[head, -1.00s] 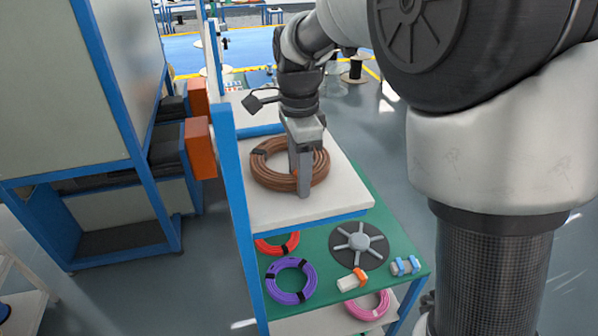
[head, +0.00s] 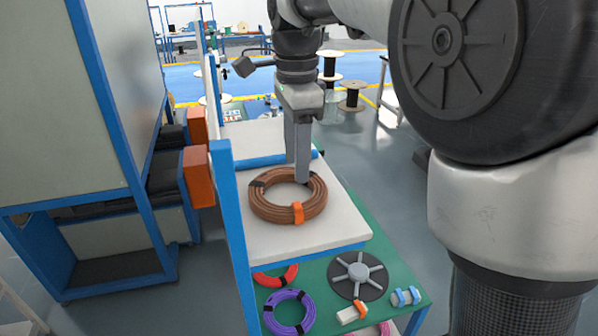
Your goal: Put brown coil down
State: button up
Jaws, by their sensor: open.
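The brown coil (head: 270,208) lies flat on the white upper shelf (head: 262,243) of the blue-framed rack. It has dark bands and an orange clip on its near side. My gripper (head: 303,178) is open, pointing down above the coil's far right part. The fingers overlap in this view, so one finger hides most of the other. The fingertip looks to be just above or behind the ring; I cannot tell whether it touches.
A green lower shelf (head: 388,256) holds a purple coil (head: 269,314), a red coil (head: 262,279), a grey spoked disc (head: 358,274) and small blue and orange tools. Orange-fronted bins (head: 197,177) stand to the left. Blue rack posts (head: 232,220) border the shelf.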

jog(key=s+d+r+n+t, duration=0.2)
jog(key=s+d+n+t, duration=0.1)
jog(key=s+d+n, duration=0.5)
jog(key=s+d+f+n+t, duration=0.1)
jog(key=s+d+f+n, duration=0.2)
jog(key=s, duration=0.2)
jog(key=s+d+f+n+t, duration=0.1)
jog(key=s+d+f+n, duration=0.2)
jog(key=s, duration=0.3)
jog(key=shift+n+t, duration=0.3)
jog(key=shift+n, duration=0.1)
jog(key=shift+d, duration=0.2)
